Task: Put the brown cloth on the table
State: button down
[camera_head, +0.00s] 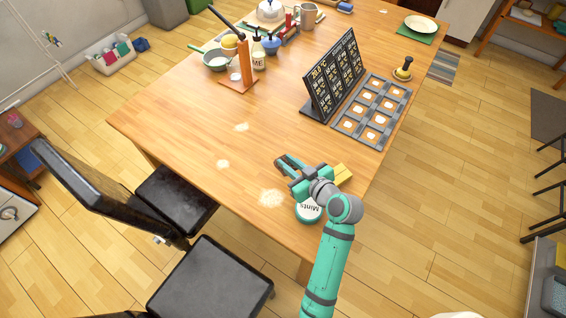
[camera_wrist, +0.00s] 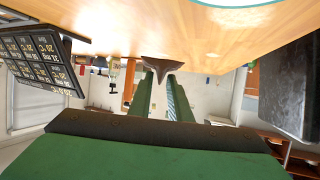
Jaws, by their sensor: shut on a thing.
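My gripper (camera_head: 282,163) is over the near part of the wooden table (camera_head: 185,125). The wrist view is upside down, with the table along its top. There my gripper (camera_wrist: 162,74) is shut on the brown cloth (camera_wrist: 165,66), a small, dark brown piece bunched between the fingertips. The cloth is close to the tabletop; I cannot tell whether it touches. In the head view the cloth is hidden by the gripper or too small to make out.
A mints container (camera_head: 309,211) and a yellow block (camera_head: 343,174) are beside my wrist. A black menu board (camera_head: 334,75) and a grey compartment tray (camera_head: 373,111) stand farther back. Black chairs (camera_head: 210,281) line the left edge. The table's left middle is clear except for pale patches.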

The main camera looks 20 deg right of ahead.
jog(key=shift+s+d, duration=0.15)
jog(key=shift+d, duration=0.4)
jog(key=shift+r, duration=0.1)
jog(key=shift+s, duration=0.1)
jog(key=shift+f, duration=2.5)
jog(key=shift+f, duration=0.2)
jog(key=shift+f, duration=0.55)
jog(key=shift+f, duration=0.25)
jog(key=c, duration=1.6)
grip_release()
